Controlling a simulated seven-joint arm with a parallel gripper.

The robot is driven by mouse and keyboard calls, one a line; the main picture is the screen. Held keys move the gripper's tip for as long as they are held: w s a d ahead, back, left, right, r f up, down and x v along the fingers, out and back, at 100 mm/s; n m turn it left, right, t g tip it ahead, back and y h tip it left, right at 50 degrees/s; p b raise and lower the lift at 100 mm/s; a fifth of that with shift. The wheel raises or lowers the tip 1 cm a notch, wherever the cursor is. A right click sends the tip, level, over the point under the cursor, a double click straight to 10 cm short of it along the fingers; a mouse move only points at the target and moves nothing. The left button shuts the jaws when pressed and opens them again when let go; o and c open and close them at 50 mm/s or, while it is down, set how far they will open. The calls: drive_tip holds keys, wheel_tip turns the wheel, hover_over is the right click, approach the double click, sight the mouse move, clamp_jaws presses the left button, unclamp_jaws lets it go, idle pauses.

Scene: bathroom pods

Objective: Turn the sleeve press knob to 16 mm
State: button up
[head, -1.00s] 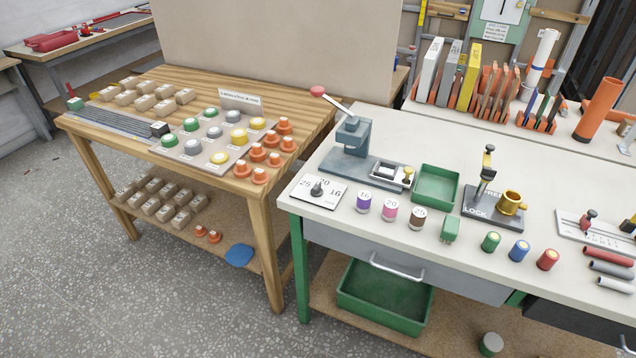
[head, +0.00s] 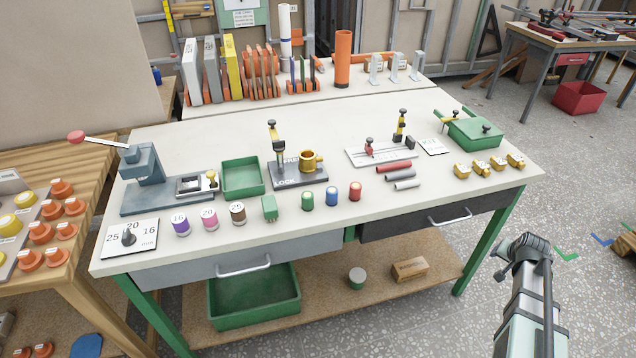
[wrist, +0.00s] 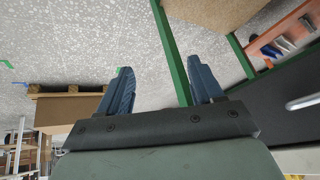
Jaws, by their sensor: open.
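The sleeve press knob (head: 128,237) is a dark grey pointer knob on a white dial plate (head: 146,246) at the bench's front left corner. The plate reads 25 at left, 20 at the top and 16 at right, with "mm" below. The knob seems to point up, near the 20; its exact angle is too small to tell. The grey sleeve press (head: 140,182) with a red-tipped lever stands behind it. My gripper, seen in the wrist view (wrist: 160,88), has two blue fingers spread apart with nothing between them. It is off the bench's right side, far from the knob.
Purple, pink and brown sleeves (head: 209,219) stand right of the dial. A green tray (head: 242,190), a lock fixture (head: 298,178) and coloured cylinders (head: 331,196) stand further right. A green bench leg (wrist: 172,60) shows beyond my fingers. Open floor lies right of the bench.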

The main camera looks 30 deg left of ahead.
drive_tip(key=w+a+r+t, duration=0.2)
drive_tip(key=w+r, duration=0.5)
drive_tip(key=r, duration=0.4)
drive_tip(key=w+a+r+n+t+y, duration=0.2)
drive_tip(key=w+a+r, duration=0.3)
drive_tip(key=a+r, duration=0.45)
drive_tip(key=s+a+r+n+g+y, duration=0.1)
drive_tip(key=s+a+r+n+y, duration=0.15)
drive_tip(key=a, duration=1.05)
drive_tip(key=s+a+r+n+g+y, duration=0.1)
drive_tip(key=s+a+r+n, duration=0.25)
drive_tip(key=a, duration=0.95)
drive_tip(key=s+a+r+n+g+y, duration=0.2)
drive_tip(key=a+r+n, duration=0.1)
drive_tip(key=a, duration=1.1)
drive_tip(key=s+a+r+n+g, duration=0.2)
drive_tip(key=s+a+r+n, duration=0.15)
drive_tip(key=s+a, duration=0.95)
drive_tip(key=n+g+h, duration=0.5)
drive_tip(key=n+g, duration=0.2)
drive_tip(key=n, duration=0.8)
approach(125, 233)
drive_tip(key=x, duration=0.8)
drive_tip(key=shift+s+a+f, duration=0.1)
drive_tip(key=shift+f, duration=0.25)
